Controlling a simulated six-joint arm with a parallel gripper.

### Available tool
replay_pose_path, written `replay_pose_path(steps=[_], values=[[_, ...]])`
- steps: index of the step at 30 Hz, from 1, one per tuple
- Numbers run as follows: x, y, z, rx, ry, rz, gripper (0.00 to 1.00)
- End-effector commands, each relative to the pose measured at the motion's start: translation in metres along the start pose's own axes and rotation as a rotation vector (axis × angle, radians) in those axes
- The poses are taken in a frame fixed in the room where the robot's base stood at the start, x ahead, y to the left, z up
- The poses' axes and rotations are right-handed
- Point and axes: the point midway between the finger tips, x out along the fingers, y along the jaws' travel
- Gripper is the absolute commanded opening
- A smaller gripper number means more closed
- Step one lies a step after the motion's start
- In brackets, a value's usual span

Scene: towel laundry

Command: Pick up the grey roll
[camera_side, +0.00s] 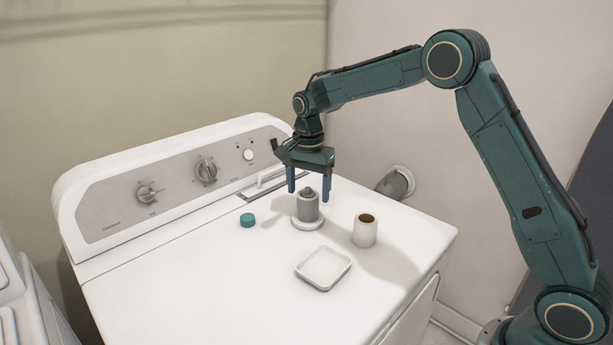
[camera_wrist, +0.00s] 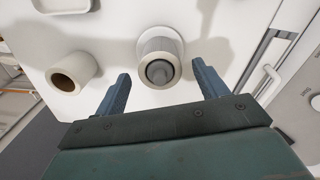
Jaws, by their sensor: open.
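The grey roll (camera_side: 308,208) stands upright on a round white base on top of the washer, with a darker grey peg tip showing at its top. It also shows in the wrist view (camera_wrist: 160,52), seen from above. My gripper (camera_side: 309,194) points down just above and around the roll's upper end. Its two blue fingers are apart, and nothing is held between them. In the wrist view my gripper (camera_wrist: 160,82) has its fingertips to either side of the roll, a little short of its centre.
A cream roll (camera_side: 365,230) with a brown core stands to the right. A white square dish (camera_side: 323,268) lies in front, and a teal cap (camera_side: 247,220) is at the left. The washer's control panel (camera_side: 180,178) rises behind. The washer top (camera_side: 200,290) is clear at front left.

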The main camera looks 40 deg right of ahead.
Motion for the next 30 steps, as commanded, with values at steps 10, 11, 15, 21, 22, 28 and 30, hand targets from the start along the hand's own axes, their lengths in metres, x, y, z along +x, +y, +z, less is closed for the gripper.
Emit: replay_pose_path(steps=[10, 11, 15, 21, 22, 28, 30], values=[[0.011, 0.000, 0.000, 0.000, -0.001, 0.002, 0.72], [0.014, 0.000, 0.000, 0.000, -0.001, 0.002, 0.72], [0.030, 0.000, 0.000, 0.000, -0.001, 0.003, 0.72], [0.049, 0.000, -0.001, 0.000, 0.000, 0.001, 0.72], [0.050, 0.000, -0.001, 0.000, 0.000, 0.001, 0.72], [0.052, 0.000, -0.001, 0.000, 0.000, -0.001, 0.72], [0.052, 0.000, -0.001, 0.000, 0.000, 0.000, 0.72]])
